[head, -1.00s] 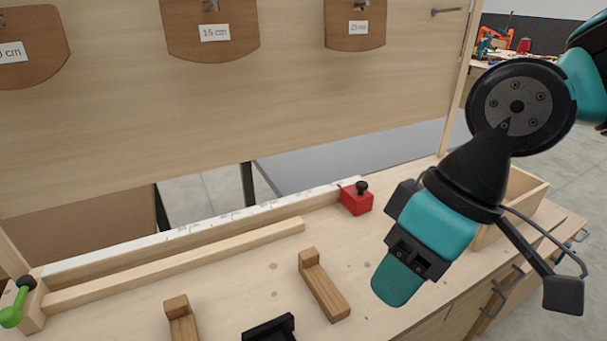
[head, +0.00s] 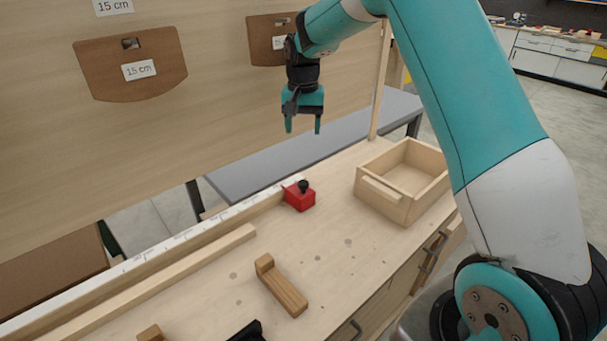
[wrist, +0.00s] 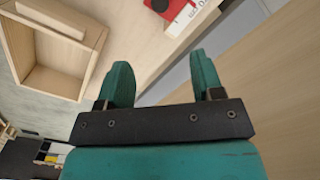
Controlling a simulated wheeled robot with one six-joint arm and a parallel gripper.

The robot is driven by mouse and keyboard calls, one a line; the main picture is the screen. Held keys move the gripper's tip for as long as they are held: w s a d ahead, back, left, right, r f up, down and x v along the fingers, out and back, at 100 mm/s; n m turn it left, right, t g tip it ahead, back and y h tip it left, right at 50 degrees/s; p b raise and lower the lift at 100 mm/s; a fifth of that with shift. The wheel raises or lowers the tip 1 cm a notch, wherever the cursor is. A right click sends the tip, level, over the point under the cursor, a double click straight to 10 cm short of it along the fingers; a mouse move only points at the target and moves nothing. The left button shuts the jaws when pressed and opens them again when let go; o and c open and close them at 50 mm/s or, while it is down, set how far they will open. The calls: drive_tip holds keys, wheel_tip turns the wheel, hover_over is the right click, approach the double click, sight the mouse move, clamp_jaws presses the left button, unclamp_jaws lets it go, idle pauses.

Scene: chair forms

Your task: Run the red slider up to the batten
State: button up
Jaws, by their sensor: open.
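The red slider (head: 300,196), a small red block with a black knob, sits at the far end of the white-marked rail (head: 180,240) on the bench. Part of it also shows at the top of the wrist view (wrist: 172,8). The batten (head: 170,275), a long pale wood strip, lies along the front of the rail, its near end cut off by the head view. My gripper (head: 303,128) is open and empty, its teal fingers pointing down, raised above and behind the slider. Its spread fingers also show in the wrist view (wrist: 163,85).
An open wooden box (head: 403,180) stands on the bench right of the slider. An L-shaped wooden piece (head: 282,287) lies in front. A board with hung brown panels (head: 130,65) rises behind. Bench between slider and box is clear.

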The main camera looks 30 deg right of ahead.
sight(303, 183)
wheel_tip(303, 183, down, 17)
drive_tip(key=p, duration=0.4)
drive_tip(key=shift+f+p, duration=0.2)
drive_tip(key=shift+p, duration=0.1)
drive_tip(key=shift+c, duration=0.4)
